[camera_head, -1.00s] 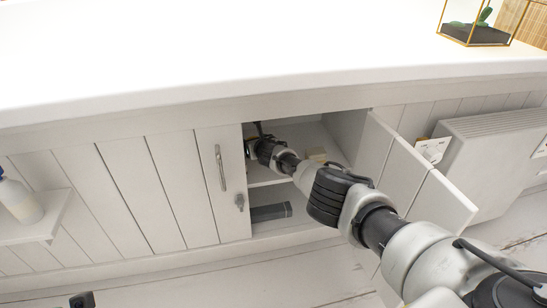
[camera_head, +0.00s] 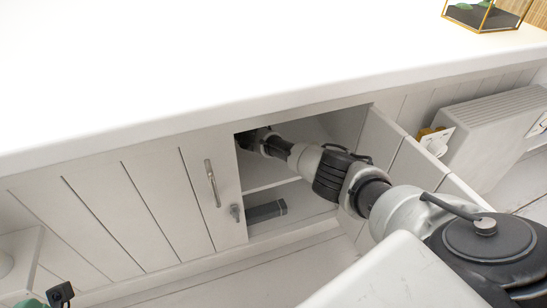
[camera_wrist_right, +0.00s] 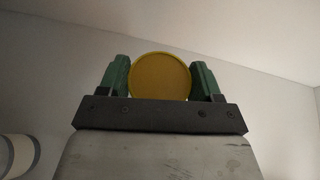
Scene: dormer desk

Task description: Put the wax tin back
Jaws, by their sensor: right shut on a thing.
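The wax tin (camera_wrist_right: 160,82) shows in the right wrist view as a round, yellow-brown disc with a brighter yellow rim. My right gripper (camera_wrist_right: 160,74) is shut on it, with a green finger on each side. In the head view my right arm reaches into the open cupboard (camera_head: 262,228). The gripper and tin are hidden there behind the cupboard's front and top edge. At the bottom left of the head view, a small black part and a green tip seem to be my left gripper (camera_head: 40,299); its jaws are mostly out of frame.
The cupboard has a middle shelf (camera_head: 262,187), and a dark grey box (camera_head: 266,210) lies below it. The open door (camera_head: 385,150) stands to the right of my arm. A radiator (camera_head: 495,125) is beyond it. A pale cylinder (camera_wrist_right: 18,155) is at the wrist view's lower left.

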